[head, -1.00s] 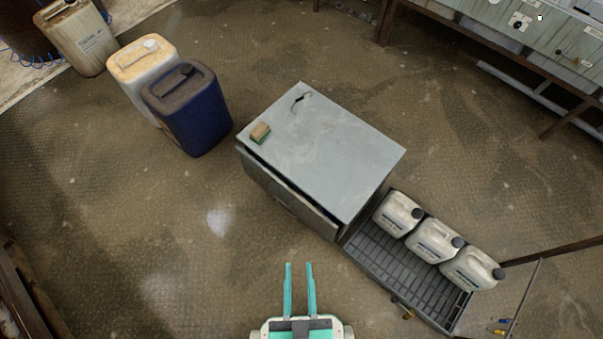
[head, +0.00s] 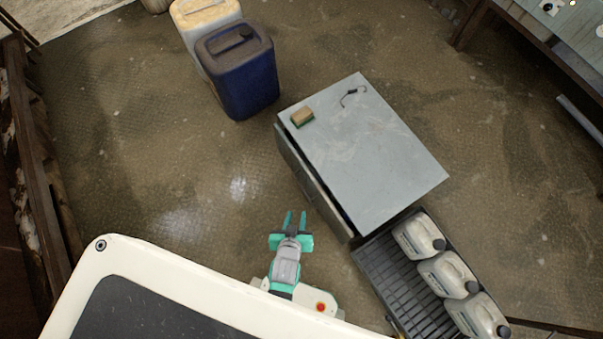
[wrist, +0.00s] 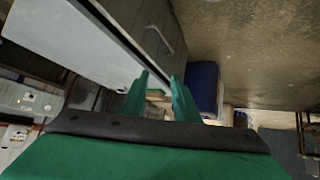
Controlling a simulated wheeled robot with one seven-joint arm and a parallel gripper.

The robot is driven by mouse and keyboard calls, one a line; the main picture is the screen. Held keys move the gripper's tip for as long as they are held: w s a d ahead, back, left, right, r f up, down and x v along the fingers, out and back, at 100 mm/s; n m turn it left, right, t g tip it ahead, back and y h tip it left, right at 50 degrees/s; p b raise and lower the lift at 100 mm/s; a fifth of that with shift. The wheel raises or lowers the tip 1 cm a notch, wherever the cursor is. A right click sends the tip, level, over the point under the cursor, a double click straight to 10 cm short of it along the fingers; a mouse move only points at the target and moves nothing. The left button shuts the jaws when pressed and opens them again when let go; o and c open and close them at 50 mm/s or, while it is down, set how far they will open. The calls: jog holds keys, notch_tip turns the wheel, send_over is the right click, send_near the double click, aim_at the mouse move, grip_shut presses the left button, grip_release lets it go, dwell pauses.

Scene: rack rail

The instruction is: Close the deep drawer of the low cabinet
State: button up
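The low grey cabinet (head: 375,150) stands on the floor right of centre in the head view. Its front faces lower left. A front panel (head: 312,185) there stands slightly out from the top, with a dark gap behind it; which drawer this is, I cannot tell. My gripper (head: 295,220) is in front of that face, apart from it, near its lower end. In the wrist view my gripper (wrist: 158,95) shows two green fingers spread with nothing between them. The cabinet's grey fronts (wrist: 150,30) with handles run along the upper left, beyond the fingers.
A sponge (head: 302,117) and a dark hook-shaped item (head: 353,96) lie on the cabinet. A black tray (head: 400,285) with grey canisters (head: 420,235) adjoins its lower right end. A blue canister (head: 240,75) stands beyond its far left corner. Floor left of the cabinet is clear.

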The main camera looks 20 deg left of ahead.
jog(key=w+a+f+n+g, duration=0.3)
jog(key=w+a+f+g, duration=0.15)
jog(key=w+f, duration=0.35)
jog(key=n+g+h, duration=0.3)
send_near(302, 187)
jog(key=f, duration=0.7)
jog(key=shift+w+d+f, duration=0.15)
jog(key=shift+w+d, duration=0.2)
grip_shut()
